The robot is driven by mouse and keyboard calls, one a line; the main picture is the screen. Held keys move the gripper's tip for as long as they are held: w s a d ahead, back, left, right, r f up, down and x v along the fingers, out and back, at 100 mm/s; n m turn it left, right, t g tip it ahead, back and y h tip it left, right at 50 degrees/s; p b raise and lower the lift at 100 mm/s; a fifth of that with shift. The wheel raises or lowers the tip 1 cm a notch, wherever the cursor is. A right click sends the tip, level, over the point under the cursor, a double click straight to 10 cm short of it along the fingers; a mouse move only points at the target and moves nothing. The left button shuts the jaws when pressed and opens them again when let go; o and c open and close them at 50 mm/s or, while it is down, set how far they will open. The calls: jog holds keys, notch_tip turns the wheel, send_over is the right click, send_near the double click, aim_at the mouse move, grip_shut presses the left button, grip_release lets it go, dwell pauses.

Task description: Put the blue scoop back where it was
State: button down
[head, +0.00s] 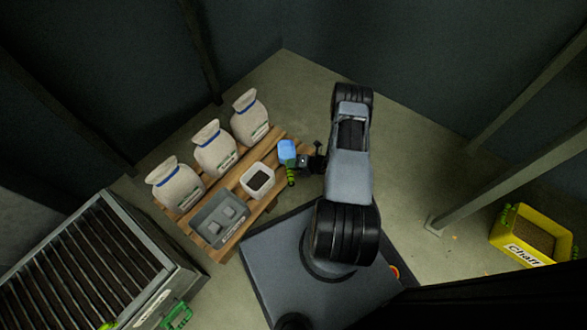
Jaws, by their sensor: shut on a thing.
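The blue scoop (287,150) is in the head view, right of the middle of the pallet, with its blue bowl pointing up in the picture and a green handle below it. My gripper (297,161) is shut on the scoop, near where the handle meets the bowl. The scoop appears to be over the right end of the pallet (275,136); its height above it cannot be told. The fingertips are small and partly hidden by the scoop.
Three white sacks (214,148) stand along the pallet's back. A white tub (257,180) with dark contents and a grey tray (219,219) sit at its front. A slatted machine (95,265) stands lower left. A yellow "Chaff" crate (531,236) and a post (510,181) are right.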

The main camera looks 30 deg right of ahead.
notch_tip(320, 180, down, 4)
jog(key=shift+w+d+r+b, duration=0.1)
jog(key=shift+w+d+b, duration=0.05)
jog(key=shift+b, duration=1.1)
jog(key=shift+r, duration=0.15)
jog(key=c, duration=0.9)
grip_release()
